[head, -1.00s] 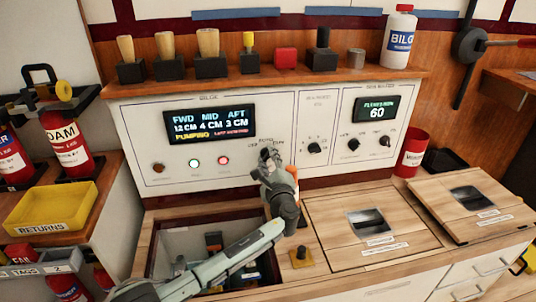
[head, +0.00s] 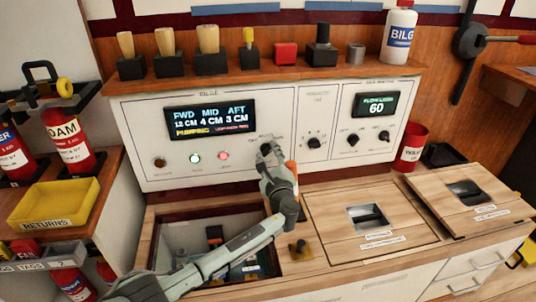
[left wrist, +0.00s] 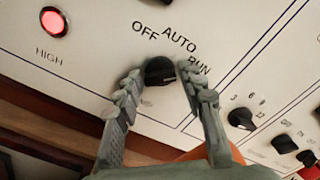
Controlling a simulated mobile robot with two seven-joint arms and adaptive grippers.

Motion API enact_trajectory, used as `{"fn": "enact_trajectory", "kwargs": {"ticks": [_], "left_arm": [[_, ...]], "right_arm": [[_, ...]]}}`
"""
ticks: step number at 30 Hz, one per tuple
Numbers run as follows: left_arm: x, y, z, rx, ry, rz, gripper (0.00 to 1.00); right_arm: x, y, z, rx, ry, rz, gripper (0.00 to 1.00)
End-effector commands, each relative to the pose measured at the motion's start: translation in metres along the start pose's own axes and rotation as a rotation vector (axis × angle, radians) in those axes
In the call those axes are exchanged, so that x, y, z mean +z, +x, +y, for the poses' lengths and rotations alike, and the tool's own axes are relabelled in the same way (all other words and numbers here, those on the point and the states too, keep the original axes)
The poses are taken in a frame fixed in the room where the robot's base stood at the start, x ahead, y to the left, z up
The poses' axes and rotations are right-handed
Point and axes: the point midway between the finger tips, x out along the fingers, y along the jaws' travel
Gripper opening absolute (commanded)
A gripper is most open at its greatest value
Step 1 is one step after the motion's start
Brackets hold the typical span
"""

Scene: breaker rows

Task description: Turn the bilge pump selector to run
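The bilge pump selector is a black round knob (left wrist: 160,71) on the white panel, with OFF, AUTO and RUN printed around its upper right in the left wrist view. A faint mark on the knob seems to point right, towards RUN, but it is hard to read. My left gripper (left wrist: 158,82) has its fingers on either side of the knob, with narrow gaps showing; firm contact cannot be seen. In the head view the left gripper (head: 268,149) hides most of the knob. The bilge display (head: 210,119) shows FWD, MID and AFT levels and a yellow line. My right gripper is out of view.
A lit red HIGH lamp (left wrist: 54,20) is left of the selector; a smaller knob (left wrist: 241,118) is to its right. An open bin (head: 160,262) and wooden lids (head: 335,208) lie below the panel. Several handled tools line the shelf (head: 280,73) above.

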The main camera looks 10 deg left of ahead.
Motion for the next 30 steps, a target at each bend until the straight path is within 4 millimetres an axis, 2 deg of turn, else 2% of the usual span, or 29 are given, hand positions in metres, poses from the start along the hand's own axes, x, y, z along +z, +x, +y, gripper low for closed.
{"fn": "enact_trajectory", "kwargs": {"ticks": [2,10,14,17,24,30], "left_arm": [[0.000,0.000,0.000,0.000,-0.001,0.000,0.52],[0.001,0.000,0.000,0.000,-0.002,-0.001,0.52],[0.000,-0.008,0.000,-0.001,-0.003,0.000,0.52],[0.000,-0.023,0.000,0.000,-0.004,0.001,0.52],[-0.001,-0.076,0.001,0.000,-0.004,0.003,0.52],[0.000,-0.108,0.000,0.001,-0.002,0.001,0.52]], "right_arm": [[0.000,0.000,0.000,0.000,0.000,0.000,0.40],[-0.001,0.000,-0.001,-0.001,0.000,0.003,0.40],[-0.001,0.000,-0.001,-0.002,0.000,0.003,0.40],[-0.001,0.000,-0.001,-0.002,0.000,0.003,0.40],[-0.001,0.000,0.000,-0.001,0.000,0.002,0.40],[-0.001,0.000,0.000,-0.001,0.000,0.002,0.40]]}}
